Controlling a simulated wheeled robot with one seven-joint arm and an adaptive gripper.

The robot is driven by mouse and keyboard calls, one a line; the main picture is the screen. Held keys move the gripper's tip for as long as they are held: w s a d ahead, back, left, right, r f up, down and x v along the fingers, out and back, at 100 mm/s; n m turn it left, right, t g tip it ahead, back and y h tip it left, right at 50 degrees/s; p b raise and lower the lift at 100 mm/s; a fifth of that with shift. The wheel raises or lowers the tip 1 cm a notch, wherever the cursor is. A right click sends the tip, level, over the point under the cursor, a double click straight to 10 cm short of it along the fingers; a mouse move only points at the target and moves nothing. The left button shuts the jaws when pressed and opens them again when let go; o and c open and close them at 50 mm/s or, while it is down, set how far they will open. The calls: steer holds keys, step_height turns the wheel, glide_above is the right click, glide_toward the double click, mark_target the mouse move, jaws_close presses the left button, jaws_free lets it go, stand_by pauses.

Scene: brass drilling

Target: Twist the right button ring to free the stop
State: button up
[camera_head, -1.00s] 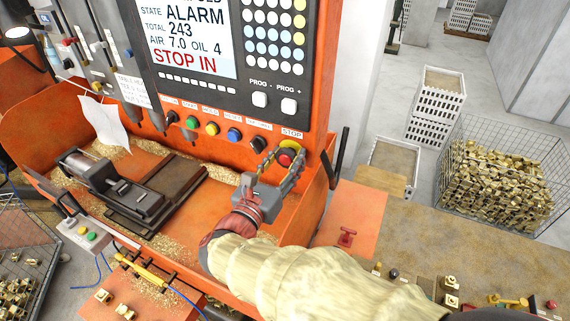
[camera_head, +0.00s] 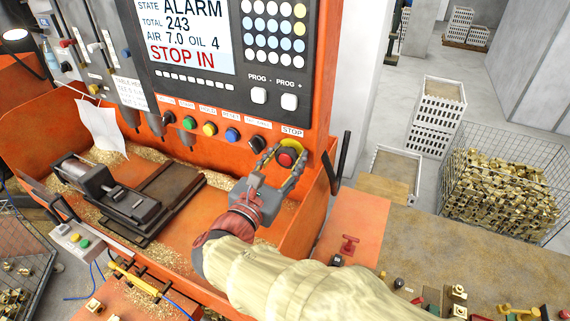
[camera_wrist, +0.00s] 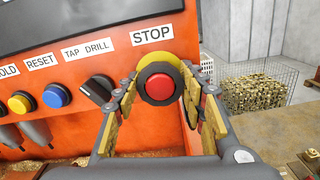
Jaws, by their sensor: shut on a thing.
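The red stop button (camera_head: 286,158) sits in a dark ring on a yellow round plate (camera_head: 290,146) at the right end of the orange panel, under the STOP label. It also shows in the wrist view (camera_wrist: 159,87), with the dark ring (camera_wrist: 174,69) around it. My gripper (camera_head: 281,166) reaches up to the button from below. In the wrist view its two padded fingers (camera_wrist: 162,99) stand left and right of the ring and are shut on it. The exact contact is partly hidden by the fingers. The screen (camera_head: 188,38) reads ALARM and STOP IN.
A black selector knob (camera_head: 257,144) and a blue button (camera_head: 232,135) are just left of the stop. A black handle (camera_head: 341,163) stands to its right. A vice (camera_head: 112,190) sits in the chip tray below. A wire basket of brass parts (camera_head: 500,190) stands farther right.

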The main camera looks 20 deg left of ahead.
steer(key=shift+m+b, duration=1.4)
steer(key=shift+b, duration=1.1)
steer(key=o, duration=1)
steer(key=shift+c, duration=0.2)
steer(key=s, duration=0.9)
steer(key=shift+a, duration=0.35)
